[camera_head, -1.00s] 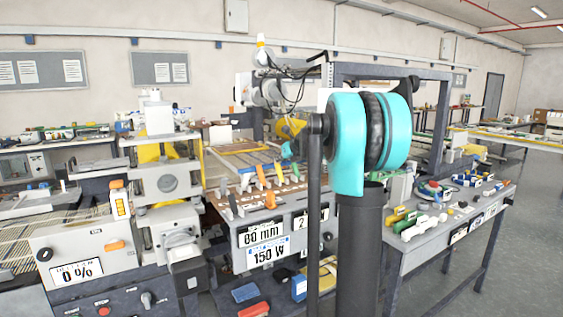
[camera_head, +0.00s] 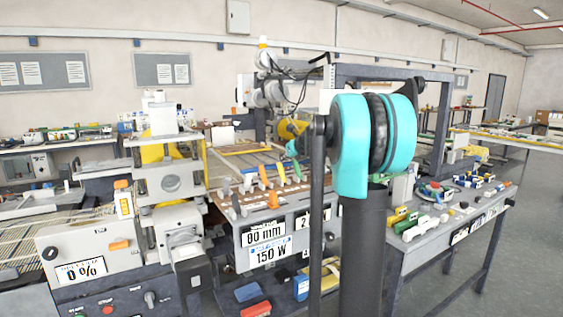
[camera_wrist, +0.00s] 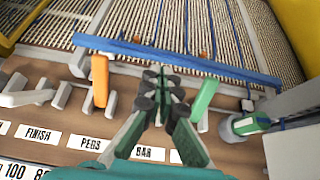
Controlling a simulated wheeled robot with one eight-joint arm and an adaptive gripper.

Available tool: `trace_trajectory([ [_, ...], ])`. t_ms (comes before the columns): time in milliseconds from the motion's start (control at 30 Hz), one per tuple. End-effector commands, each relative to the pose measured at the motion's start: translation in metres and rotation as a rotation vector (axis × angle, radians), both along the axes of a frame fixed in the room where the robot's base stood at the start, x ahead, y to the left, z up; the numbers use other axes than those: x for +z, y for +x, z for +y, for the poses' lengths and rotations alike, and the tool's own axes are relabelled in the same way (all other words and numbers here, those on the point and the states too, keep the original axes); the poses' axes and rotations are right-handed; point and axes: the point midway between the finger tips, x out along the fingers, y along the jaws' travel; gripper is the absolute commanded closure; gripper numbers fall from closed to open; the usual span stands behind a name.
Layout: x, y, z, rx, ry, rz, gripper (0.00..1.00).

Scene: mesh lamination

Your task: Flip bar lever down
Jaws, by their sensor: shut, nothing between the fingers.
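The lever panel fills the lower wrist view, with the BAR label (camera_wrist: 148,154) right of the PEGS label (camera_wrist: 90,143). My gripper (camera_wrist: 158,75) is shut and empty, its fingers over the row of levers above the BAR label. The fingers hide most of the lever at that place, so I cannot tell its position or whether they touch it. An orange lever (camera_wrist: 100,80) stands left of my gripper and a green lever (camera_wrist: 204,98) stands right. In the head view, orange levers (camera_head: 262,176) show on the bench, close to my teal gripper end (camera_head: 291,147).
A blue rail (camera_wrist: 190,62) crosses behind the levers, with a ribbed bed beyond. A grey block and a green-and-white part (camera_wrist: 245,123) lie to the right in the wrist view. My own arm covers part of the bench in the head view.

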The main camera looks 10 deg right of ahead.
Motion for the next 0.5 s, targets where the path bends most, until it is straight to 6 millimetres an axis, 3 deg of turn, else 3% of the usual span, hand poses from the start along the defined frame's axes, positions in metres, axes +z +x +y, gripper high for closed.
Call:
trace_trajectory([
  [500,0.091,-0.027,-0.014,0.001,0.0,0.0,1.0],
])
